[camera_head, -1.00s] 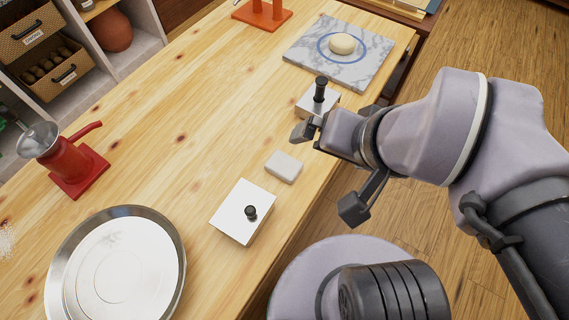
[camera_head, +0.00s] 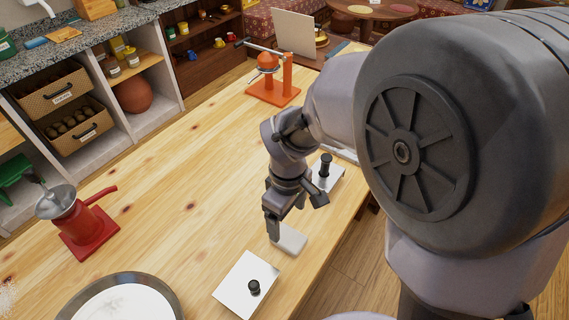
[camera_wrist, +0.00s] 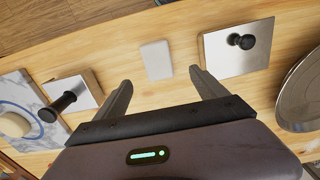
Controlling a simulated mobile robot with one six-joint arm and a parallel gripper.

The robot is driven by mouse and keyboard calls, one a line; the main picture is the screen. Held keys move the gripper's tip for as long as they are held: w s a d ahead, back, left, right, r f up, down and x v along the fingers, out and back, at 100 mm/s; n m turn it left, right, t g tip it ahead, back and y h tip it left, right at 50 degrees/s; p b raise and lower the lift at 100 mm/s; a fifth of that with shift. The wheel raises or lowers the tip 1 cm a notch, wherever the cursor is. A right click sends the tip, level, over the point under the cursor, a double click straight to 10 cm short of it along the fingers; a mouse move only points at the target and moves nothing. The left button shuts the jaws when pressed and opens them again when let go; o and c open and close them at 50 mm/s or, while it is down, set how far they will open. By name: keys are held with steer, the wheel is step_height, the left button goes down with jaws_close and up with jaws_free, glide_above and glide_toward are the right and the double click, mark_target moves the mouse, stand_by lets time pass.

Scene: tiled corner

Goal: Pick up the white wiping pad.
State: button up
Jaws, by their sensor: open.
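The white wiping pad (camera_head: 291,239) is a small pale block lying flat on the wooden table. In the head view it is partly hidden behind my gripper (camera_head: 284,222). The pad also shows whole in the wrist view (camera_wrist: 157,60), beyond the fingertips and about midway between them. My gripper is open and empty, with its two fingers apart in the wrist view (camera_wrist: 160,78). It hangs above the table close to the pad, and I see no contact in the wrist view.
A square metal plate with a black knob (camera_head: 247,285) lies near the pad on one side. A similar knobbed block (camera_head: 327,177) stands on the other side. A round metal pan (camera_head: 125,300) and a red grinder (camera_head: 75,220) are to the left. The table's middle is clear.

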steer(key=b, duration=0.1)
glide_above(289, 237)
steer(key=f, duration=0.5)
steer(key=shift+s+a, duration=0.2)
steer(key=shift+a, duration=0.05)
steer(key=f+b, duration=0.2)
steer(key=f, duration=0.1)
steer(key=f+b, duration=0.1)
steer(key=f, duration=0.1)
steer(key=shift+w+d+f, duration=0.1)
steer(key=shift+w+d, duration=0.05)
steer(key=shift+d, duration=0.1)
